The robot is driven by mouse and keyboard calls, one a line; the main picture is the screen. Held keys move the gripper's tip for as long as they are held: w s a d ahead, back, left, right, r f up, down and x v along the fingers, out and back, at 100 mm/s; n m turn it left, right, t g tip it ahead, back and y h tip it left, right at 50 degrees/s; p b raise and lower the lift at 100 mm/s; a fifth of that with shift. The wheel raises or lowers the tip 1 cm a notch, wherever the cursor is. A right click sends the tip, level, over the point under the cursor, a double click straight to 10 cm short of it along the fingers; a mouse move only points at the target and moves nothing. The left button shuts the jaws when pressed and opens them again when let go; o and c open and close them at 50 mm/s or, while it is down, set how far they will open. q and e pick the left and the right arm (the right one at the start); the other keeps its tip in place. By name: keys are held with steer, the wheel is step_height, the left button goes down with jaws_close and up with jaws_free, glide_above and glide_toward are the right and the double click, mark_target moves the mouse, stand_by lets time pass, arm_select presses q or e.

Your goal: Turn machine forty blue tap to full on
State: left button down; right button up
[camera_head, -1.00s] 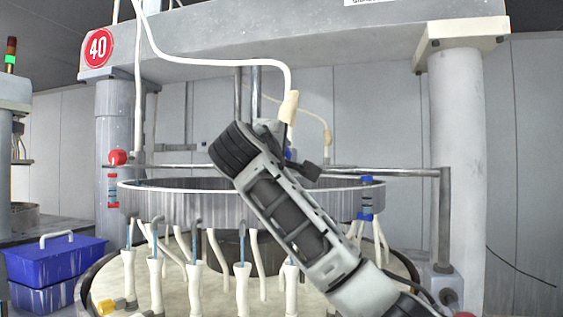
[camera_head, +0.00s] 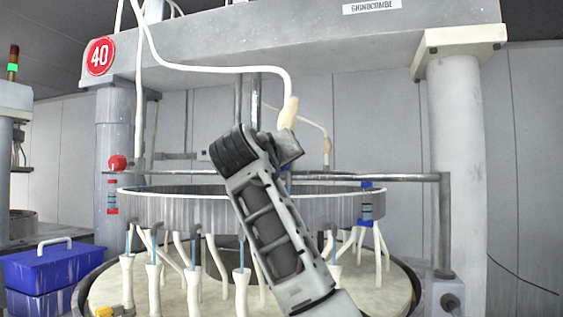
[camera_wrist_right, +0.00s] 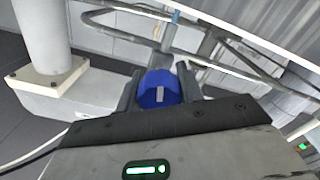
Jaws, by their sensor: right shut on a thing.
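The blue tap (camera_wrist_right: 155,78) shows in the right wrist view as a round blue knob with a pale mark on its face. My right gripper (camera_wrist_right: 159,88) has one dark finger on each side of the knob and is shut on it. In the head view my right gripper (camera_head: 287,150) is at the rail above the ring, and the tap is mostly hidden behind it. The red sign with 40 (camera_head: 100,56) is on the machine's upper left. My left gripper is not in view.
A grey ring (camera_head: 160,208) with several white hoses hangs above the round platen (camera_head: 205,296). A red knob (camera_head: 117,162) is on the rail's left end. A thick pillar (camera_head: 457,160) stands right. Blue boxes (camera_head: 50,268) stand at lower left.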

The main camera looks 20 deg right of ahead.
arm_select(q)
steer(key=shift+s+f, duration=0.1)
arm_select(e)
steer(key=shift+f+m, duration=0.15)
steer(key=shift+m, duration=1.25)
steer(key=o, duration=1)
arm_select(q)
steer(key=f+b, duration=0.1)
steer(key=b, duration=0.3)
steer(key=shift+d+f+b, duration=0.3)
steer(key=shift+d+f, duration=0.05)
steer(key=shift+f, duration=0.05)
arm_select(e)
steer(key=v, duration=1.6)
